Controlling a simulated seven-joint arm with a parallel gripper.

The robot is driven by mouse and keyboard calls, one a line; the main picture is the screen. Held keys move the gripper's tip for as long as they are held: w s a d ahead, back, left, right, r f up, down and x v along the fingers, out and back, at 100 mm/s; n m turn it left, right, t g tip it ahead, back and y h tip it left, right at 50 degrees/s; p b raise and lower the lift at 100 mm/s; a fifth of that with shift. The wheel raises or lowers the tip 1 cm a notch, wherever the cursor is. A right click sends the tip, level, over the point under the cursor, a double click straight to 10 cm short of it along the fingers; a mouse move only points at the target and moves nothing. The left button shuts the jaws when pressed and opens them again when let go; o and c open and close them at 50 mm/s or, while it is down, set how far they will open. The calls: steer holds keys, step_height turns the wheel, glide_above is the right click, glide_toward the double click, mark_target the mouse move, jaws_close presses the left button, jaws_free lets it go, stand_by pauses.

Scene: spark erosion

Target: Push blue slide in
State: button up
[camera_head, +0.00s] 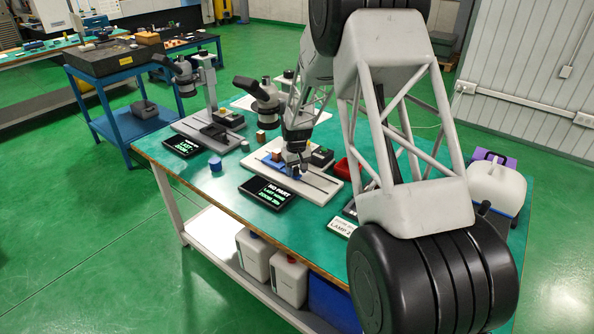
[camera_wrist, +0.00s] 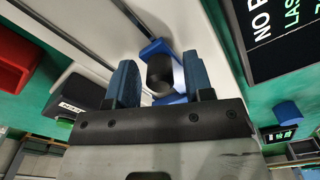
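The blue slide (camera_wrist: 158,50) shows in the wrist view on a white base (camera_wrist: 97,32), beside a dark rail. A dark rounded knob or post (camera_wrist: 160,76) stands at the blue part. My gripper (camera_wrist: 162,82) has its two fingers apart, one on each side of the blue part. The left finger has a gap to it; the right finger is close, and I cannot tell whether it touches. In the head view my gripper (camera_head: 296,163) is low over the middle station, and hides much of the slide.
A display (camera_head: 268,193) reading "NO PART" lies in front of the station. A black box with a green button (camera_head: 321,156) and a red bin (camera_head: 345,170) are to its right. A microscope (camera_head: 262,95) stands behind. A similar station (camera_head: 210,130) is at the left.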

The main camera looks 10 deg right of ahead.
stand_by(0.3)
steer(key=shift+r, duration=3.9)
steer(key=shift+s+f+m+t, duration=0.1)
steer(key=shift+s+m+t, duration=0.75)
steer(key=shift+t, duration=0.3)
steer(key=shift+s+f+m+t, duration=0.1)
steer(key=shift+s+m+t, duration=0.5)
steer(key=shift+m+t, duration=0.45)
steer(key=shift+x, duration=3.85)
jaws_close()
